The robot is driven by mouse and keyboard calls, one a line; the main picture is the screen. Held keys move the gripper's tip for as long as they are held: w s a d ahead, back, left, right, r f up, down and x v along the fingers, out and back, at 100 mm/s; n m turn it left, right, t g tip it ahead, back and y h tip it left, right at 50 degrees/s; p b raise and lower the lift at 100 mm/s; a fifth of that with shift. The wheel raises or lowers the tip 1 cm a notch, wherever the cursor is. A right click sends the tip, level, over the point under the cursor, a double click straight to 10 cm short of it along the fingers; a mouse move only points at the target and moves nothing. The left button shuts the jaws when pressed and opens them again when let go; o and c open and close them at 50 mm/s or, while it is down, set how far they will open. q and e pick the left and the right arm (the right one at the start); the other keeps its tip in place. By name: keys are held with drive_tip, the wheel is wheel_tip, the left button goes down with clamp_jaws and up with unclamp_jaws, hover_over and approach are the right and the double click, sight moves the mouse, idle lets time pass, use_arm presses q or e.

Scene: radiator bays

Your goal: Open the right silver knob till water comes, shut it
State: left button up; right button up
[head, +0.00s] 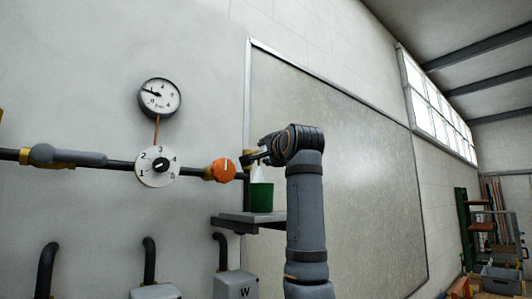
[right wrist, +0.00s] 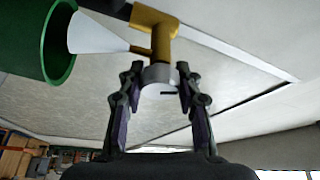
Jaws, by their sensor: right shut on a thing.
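The silver knob (right wrist: 158,76) sits on the end of a brass valve (right wrist: 153,33) in the right wrist view. My right gripper (right wrist: 159,85) is shut on it, one finger on each side. A dark mark shows on the knob's face. A white cone, which looks like running water (right wrist: 98,36), widens from the valve's small spout to the mouth of a green cup (right wrist: 58,55). In the head view the white stream (head: 258,175) falls into the green cup (head: 261,198), and my right gripper (head: 256,157) hides most of the valve. My left gripper is out of view.
The cup stands on a grey shelf (head: 236,222). Left along the pipe are an orange knob (head: 221,170), a numbered white dial (head: 157,166), a round gauge (head: 159,98) and a grey-handled valve (head: 68,156). Grey boxes (head: 235,284) stand below. The wall panel at right is bare.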

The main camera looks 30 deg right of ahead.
idle(0.3)
drive_tip(key=o, duration=1.1)
drive_tip(key=shift+s+d, duration=0.1)
drive_tip(key=shift+o, duration=0.2)
drive_tip(key=v, duration=1.2)
